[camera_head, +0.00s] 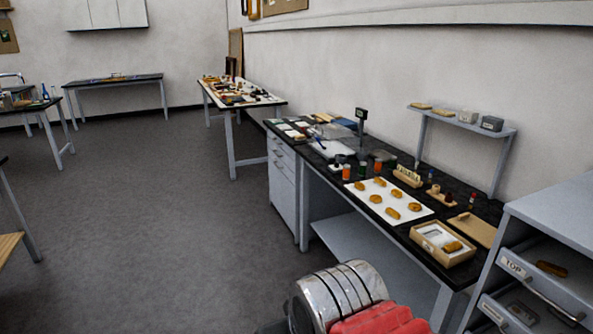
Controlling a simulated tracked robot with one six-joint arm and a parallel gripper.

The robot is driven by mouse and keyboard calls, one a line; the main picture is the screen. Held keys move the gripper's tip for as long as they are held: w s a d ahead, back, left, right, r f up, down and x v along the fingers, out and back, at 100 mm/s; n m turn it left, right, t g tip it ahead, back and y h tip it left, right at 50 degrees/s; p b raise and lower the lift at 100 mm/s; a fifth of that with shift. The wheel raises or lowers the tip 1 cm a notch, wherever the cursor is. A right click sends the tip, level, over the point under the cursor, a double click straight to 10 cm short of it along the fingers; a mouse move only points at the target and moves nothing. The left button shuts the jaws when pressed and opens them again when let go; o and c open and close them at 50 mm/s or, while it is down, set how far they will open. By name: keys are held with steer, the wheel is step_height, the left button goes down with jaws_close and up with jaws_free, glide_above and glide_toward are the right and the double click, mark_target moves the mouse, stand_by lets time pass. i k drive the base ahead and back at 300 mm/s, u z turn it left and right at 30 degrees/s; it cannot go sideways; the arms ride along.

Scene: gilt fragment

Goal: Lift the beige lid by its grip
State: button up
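A flat beige lid (478,230) lies on the dark bench top at the right, just behind an open light wooden box (447,258). A small raised piece near the lid's left end may be its grip, but it is too small to tell. The box has a pale lining and an orange-brown piece (453,246) inside. The lid is apart from the box's opening and does not cover it. My gripper's fingers are not in view.
A white sheet (408,213) with several orange-brown pieces lies left of the box. Small jars and a stand are behind it. A grey drawer cabinet (560,215) stands close at the right. The floor (150,230) at left is clear.

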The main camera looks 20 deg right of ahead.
mark_target(476, 229)
steer(key=z, duration=0.15)
steer(key=i, duration=1.45)
steer(key=z, duration=0.55)
steer(key=i, duration=0.65)
steer(key=z, duration=0.85)
steer(key=i, duration=0.55)
steer(key=z, duration=0.7)
steer(key=i, duration=0.55)
steer(key=z, duration=0.25)
